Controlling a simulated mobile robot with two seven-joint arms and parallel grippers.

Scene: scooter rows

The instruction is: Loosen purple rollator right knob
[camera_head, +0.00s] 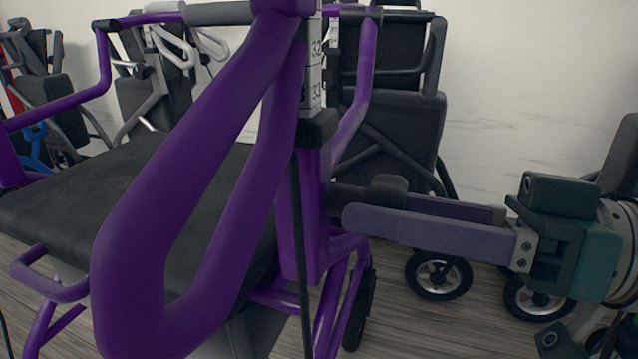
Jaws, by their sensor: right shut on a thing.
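The purple rollator (311,220) fills the left and middle of the head view, with its big looped handle close to the camera. The black right knob (388,186) sticks out from the right side of its upright post, below the numbered height scale. My right gripper (365,212) comes in from the right and its two long purple-grey fingers are shut on the knob. The near finger hides the knob's lower part. My left gripper is not in view.
The rollator's black seat (110,185) lies to the left. Folded dark rollators (395,120) stand behind against the white wall, with black wheels (438,274) on the wooden floor. A grey-framed one (160,85) stands at the back left.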

